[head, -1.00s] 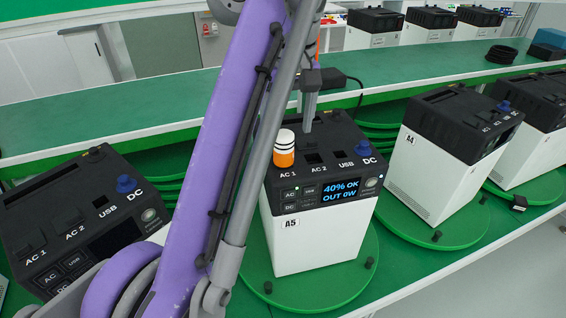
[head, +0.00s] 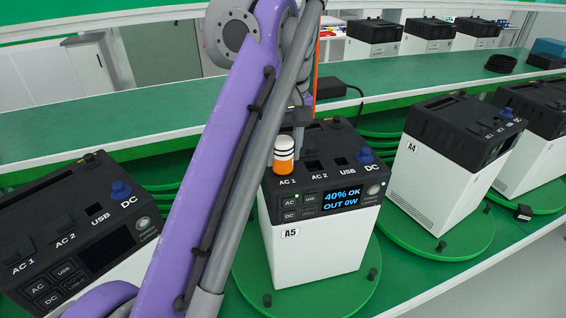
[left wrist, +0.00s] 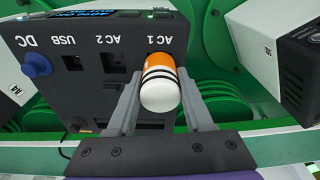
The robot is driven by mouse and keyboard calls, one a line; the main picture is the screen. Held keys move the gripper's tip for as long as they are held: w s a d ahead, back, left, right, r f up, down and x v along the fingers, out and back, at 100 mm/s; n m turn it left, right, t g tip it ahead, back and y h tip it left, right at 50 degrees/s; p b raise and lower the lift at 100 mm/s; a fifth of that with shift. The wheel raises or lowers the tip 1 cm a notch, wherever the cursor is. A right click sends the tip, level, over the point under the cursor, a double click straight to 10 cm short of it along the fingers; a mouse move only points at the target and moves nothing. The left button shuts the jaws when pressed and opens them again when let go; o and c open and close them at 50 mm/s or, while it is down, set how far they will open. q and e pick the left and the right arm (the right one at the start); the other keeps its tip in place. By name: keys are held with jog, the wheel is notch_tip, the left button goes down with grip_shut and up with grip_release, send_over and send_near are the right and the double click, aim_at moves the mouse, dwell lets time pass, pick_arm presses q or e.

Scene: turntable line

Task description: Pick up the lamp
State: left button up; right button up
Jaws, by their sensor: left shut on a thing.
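The lamp (head: 284,155), a small orange cylinder with a white domed top and black stripes, stands upright at the AC 1 socket of power station A5 (head: 320,245). My left gripper (head: 293,135) reaches down to it from behind, partly hidden by its own arm. In the left wrist view the lamp (left wrist: 160,95) sits between the two grey fingers of the left gripper (left wrist: 159,78), which are shut on it. Whether its base has left the socket cannot be told. My right gripper is not in view.
A5 stands on a green turntable (head: 300,302). Another station (head: 75,240) is close at the left, and station A4 (head: 440,170) stands at the right. Blue knobs (head: 365,156) rise from the station tops. A black adapter (head: 330,88) lies on the green shelf behind.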

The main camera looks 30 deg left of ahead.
pick_arm(q)
grip_shut()
notch_tip(320, 180, up, 10)
jog(key=p, duration=0.4)
jog(key=shift+w+r+p, duration=0.1)
jog(key=shift+w+p, duration=0.05)
jog(key=shift+p, duration=0.15)
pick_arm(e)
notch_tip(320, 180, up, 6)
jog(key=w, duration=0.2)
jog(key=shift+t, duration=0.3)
